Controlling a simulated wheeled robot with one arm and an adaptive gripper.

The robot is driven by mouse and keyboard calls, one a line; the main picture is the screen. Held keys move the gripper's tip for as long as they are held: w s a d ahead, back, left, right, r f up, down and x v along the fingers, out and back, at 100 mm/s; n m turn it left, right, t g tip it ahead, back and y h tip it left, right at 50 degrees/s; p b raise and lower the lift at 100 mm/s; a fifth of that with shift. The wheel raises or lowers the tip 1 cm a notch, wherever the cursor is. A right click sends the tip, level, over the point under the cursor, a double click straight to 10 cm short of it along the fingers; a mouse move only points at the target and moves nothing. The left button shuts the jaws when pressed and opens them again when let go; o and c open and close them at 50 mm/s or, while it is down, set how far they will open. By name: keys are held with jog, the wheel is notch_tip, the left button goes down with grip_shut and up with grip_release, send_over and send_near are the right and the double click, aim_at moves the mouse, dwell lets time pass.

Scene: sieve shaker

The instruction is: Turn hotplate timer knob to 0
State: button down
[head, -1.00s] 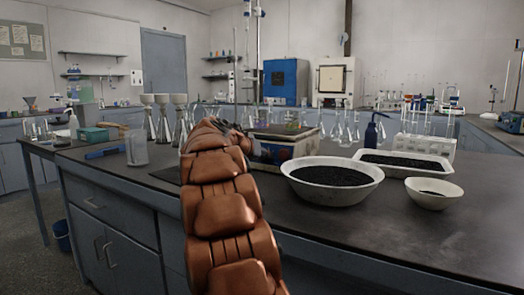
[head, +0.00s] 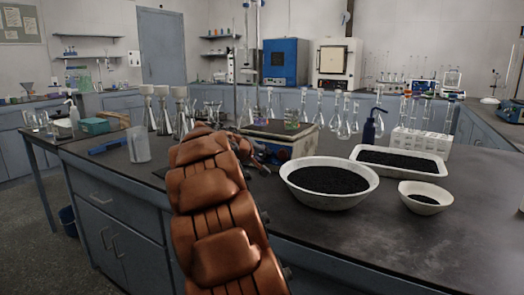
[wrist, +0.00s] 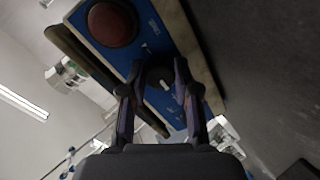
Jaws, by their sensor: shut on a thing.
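The hotplate (head: 303,147) stands on the bench in the head view, with its front partly behind my arm. The wrist view shows its blue front panel (wrist: 143,42) tilted, with a large red round button (wrist: 111,24) and a black knob (wrist: 160,76). The knob has a small pale mark; the scale around it is too small to read. My gripper (wrist: 159,86) has one finger on each side of the knob and is shut on it. In the head view my gripper (head: 258,160) is small and partly hidden at the hotplate's front.
A large white bowl of black grains (head: 328,182) stands right of the hotplate. A white tray of grains (head: 403,161) and a small bowl (head: 425,197) are farther right. Glass flasks stand behind. A clear beaker (head: 139,145) stands left. The front right bench top is clear.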

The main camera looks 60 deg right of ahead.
jog(key=shift+n, duration=0.3)
jog(key=c, duration=0.8)
grip_release()
jog(key=shift+c, duration=0.2)
jog(key=shift+a+r, duration=0.1)
jog(key=shift+a, duration=0.05)
jog(key=v, duration=1.1)
jog(key=shift+a, duration=0.4)
jog(key=shift+r, duration=0.1)
